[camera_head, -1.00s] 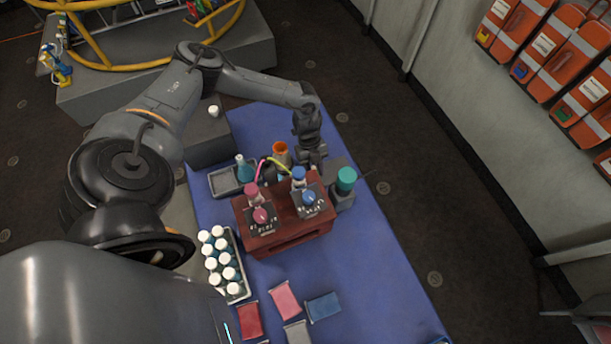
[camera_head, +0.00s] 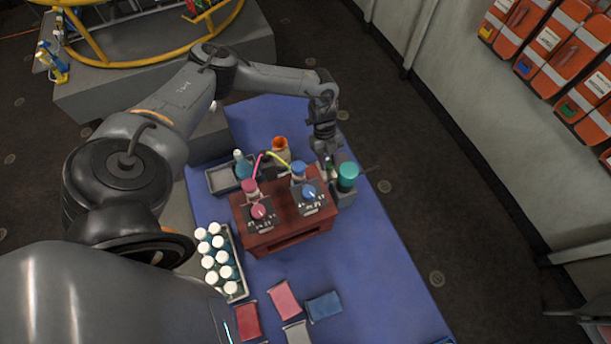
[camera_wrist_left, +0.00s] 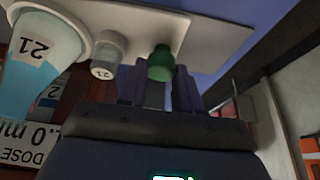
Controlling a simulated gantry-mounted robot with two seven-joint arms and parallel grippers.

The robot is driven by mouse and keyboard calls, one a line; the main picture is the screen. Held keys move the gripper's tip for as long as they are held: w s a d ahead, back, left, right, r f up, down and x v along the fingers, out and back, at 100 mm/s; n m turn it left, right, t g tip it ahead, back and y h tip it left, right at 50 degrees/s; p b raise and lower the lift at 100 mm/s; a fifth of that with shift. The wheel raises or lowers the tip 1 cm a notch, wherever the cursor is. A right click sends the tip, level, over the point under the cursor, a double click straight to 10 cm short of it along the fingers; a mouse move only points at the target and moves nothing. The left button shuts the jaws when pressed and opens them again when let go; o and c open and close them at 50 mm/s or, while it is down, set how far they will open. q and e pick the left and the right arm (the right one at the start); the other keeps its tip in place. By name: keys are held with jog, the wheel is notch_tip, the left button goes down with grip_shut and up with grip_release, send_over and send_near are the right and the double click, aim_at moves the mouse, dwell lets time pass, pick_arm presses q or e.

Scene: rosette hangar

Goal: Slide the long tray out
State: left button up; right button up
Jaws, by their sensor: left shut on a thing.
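In the head view my left gripper (camera_head: 327,150) points down at the back right of the blue table, just beside a teal-topped container (camera_head: 347,172). In the left wrist view my left gripper (camera_wrist_left: 158,88) is shut, with a small green-topped vial (camera_wrist_left: 160,63) between its fingers; its lower part is hidden. A pale tray-like strip (camera_wrist_left: 215,35) lies beyond the fingers. A grey tray (camera_head: 211,189) with a blue flask stands left of the red-brown stand (camera_head: 285,235). A long tray (camera_head: 243,293) of white-capped bottles stands at the front left. My right gripper is not seen.
The stand carries dials and colored vials with pink and yellow tubes. An orange cup (camera_head: 280,146) stands behind it. Colored packets (camera_head: 284,299) lie in front. The table's (camera_head: 370,260) right side is clear.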

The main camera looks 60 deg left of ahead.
aim_at(346, 154)
pick_arm(q)
jog(key=shift+w+f+b, duration=0.15)
jog(key=shift+w+b, duration=1.25)
jog(key=shift+w, duration=0.5)
jog(key=shift+w+d+b, duration=0.15)
jog(key=shift+w+b, duration=1.2)
jog(key=shift+w, duration=0.05)
jog(key=o, duration=0.8)
jog(key=shift+r, duration=0.25)
